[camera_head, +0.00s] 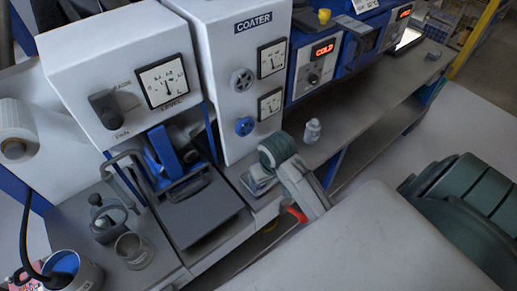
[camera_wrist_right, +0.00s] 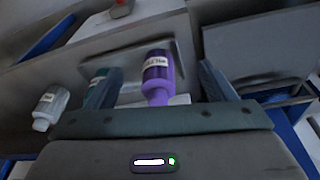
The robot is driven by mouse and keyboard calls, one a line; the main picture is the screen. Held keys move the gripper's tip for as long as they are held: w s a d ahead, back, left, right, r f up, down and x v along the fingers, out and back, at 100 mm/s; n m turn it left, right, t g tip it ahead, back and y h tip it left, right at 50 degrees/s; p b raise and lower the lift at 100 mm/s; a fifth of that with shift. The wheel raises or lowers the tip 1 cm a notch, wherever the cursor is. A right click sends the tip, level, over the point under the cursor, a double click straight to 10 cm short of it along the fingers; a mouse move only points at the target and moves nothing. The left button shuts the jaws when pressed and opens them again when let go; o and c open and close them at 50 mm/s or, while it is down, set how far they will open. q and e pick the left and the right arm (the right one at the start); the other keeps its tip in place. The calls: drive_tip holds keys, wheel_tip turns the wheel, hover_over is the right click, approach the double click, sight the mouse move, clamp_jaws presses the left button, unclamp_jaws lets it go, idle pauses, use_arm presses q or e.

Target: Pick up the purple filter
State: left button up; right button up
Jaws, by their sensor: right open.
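The purple filter (camera_wrist_right: 157,78) is a small labelled purple bottle in the right wrist view. It shows between the two fingers of my right gripper (camera_wrist_right: 157,72), which is open; I see no finger clearly touching it. In the head view, my right arm reaches over the counter edge below the coater, and I cannot make out the purple filter there. My left gripper is in neither view.
A white bottle (camera_head: 312,131) stands on the counter, right of my right arm; a whitish bottle (camera_wrist_right: 50,108) shows left in the wrist view. The coater (camera_head: 240,80) rises behind.

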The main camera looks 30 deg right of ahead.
drive_tip(key=shift+m+g, duration=0.3)
drive_tip(key=shift+m, duration=0.2)
drive_tip(key=w+r, duration=0.1)
drive_tip(key=w, duration=0.1)
drive_tip(key=w+d+r, duration=0.1)
drive_tip(key=w, duration=0.1)
drive_tip(key=w+r, duration=0.1)
drive_tip(key=w, duration=0.1)
drive_tip(key=shift+w+d+r, duration=0.15)
drive_tip(key=shift+w+r, duration=0.2)
drive_tip(key=shift+r, duration=0.05)
drive_tip(key=shift+w+f, duration=0.1)
drive_tip(key=shift+f, duration=0.25)
drive_tip(key=f, duration=0.4)
drive_tip(key=shift+w+d+f, duration=0.1)
drive_tip(key=shift+w+f, duration=0.05)
drive_tip(key=shift+w, duration=0.05)
drive_tip(key=shift+w+f+p, duration=0.1)
drive_tip(key=shift+f+p, duration=0.45)
drive_tip(key=shift+p, duration=0.15)
drive_tip(key=f, duration=0.1)
drive_tip(key=f+p, duration=0.1)
drive_tip(key=f, duration=0.1)
drive_tip(key=shift+w+d+f+p, duration=0.2)
drive_tip(key=shift+w+p, duration=0.05)
drive_tip(key=shift+p, duration=0.1)
drive_tip(key=shift+w+f, duration=0.1)
drive_tip(key=shift+f, duration=0.4)
drive_tip(key=c, duration=1)
